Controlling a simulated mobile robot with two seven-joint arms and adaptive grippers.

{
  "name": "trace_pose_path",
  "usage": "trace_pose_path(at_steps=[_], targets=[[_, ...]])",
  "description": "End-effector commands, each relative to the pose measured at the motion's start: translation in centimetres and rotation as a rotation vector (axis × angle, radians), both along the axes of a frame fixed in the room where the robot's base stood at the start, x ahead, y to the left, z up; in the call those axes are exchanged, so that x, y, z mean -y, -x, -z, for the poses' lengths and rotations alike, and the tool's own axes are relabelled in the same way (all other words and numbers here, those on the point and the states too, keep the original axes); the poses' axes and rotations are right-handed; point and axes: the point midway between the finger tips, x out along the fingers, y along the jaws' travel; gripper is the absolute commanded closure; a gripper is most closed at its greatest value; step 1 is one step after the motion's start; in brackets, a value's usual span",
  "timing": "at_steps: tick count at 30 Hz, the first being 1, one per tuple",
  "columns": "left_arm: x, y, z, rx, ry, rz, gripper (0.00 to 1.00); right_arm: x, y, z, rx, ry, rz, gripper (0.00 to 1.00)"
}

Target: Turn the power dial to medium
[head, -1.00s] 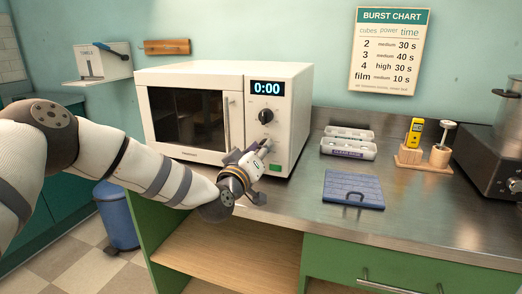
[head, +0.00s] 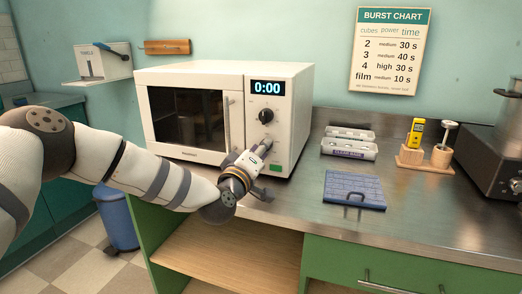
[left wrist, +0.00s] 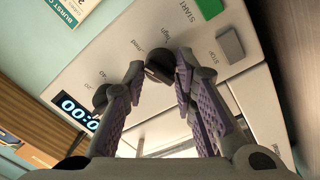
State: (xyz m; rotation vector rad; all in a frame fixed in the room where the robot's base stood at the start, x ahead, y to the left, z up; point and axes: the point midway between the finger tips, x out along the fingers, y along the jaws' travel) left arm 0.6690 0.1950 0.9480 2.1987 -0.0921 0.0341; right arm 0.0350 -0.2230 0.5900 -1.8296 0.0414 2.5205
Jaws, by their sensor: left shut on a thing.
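The white microwave (head: 190,112) stands on the steel counter, and its display reads 0:00. A black upper dial (head: 266,116) shows on its panel. In the left wrist view the dark power dial (left wrist: 158,66) has the words "med" and "high" printed beside it. My left gripper (head: 266,146) is at the lower part of the panel. In the left wrist view its fingers (left wrist: 158,70) are shut on the power dial, one on each side. The dial's pointer is not clear. In the head view my gripper mostly hides this dial. My right gripper is not in view.
A green start button (left wrist: 209,8) and a grey stop button (left wrist: 230,45) are close to my fingers. A blue flat case (head: 354,190), clear trays (head: 348,150) and a wooden holder (head: 424,160) are on the counter to the right. A burst chart (head: 390,52) hangs on the wall.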

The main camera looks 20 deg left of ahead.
Motion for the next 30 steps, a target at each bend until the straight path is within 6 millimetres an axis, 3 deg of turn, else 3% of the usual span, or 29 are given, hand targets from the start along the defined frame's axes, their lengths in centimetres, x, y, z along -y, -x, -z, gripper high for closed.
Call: trace_pose_path(at_steps=[3,4,6,7,17,30], targets=[[0.1,0.0,0.3,-0.006,-0.001,0.003,1.00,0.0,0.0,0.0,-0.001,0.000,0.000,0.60],[0.1,0.0,0.3,-0.006,-0.001,0.003,0.72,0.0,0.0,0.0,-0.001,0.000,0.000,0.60],[0.1,0.0,0.3,-0.006,-0.001,0.003,0.57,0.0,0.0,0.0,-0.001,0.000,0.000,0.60],[0.1,0.0,0.3,-0.004,-0.001,0.003,0.55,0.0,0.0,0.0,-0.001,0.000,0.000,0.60],[0.0,0.5,0.2,-0.003,-0.001,0.002,0.55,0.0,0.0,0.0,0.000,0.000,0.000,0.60],[-0.5,10.7,0.7,-0.005,0.000,0.003,0.55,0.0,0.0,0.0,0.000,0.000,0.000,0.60]])
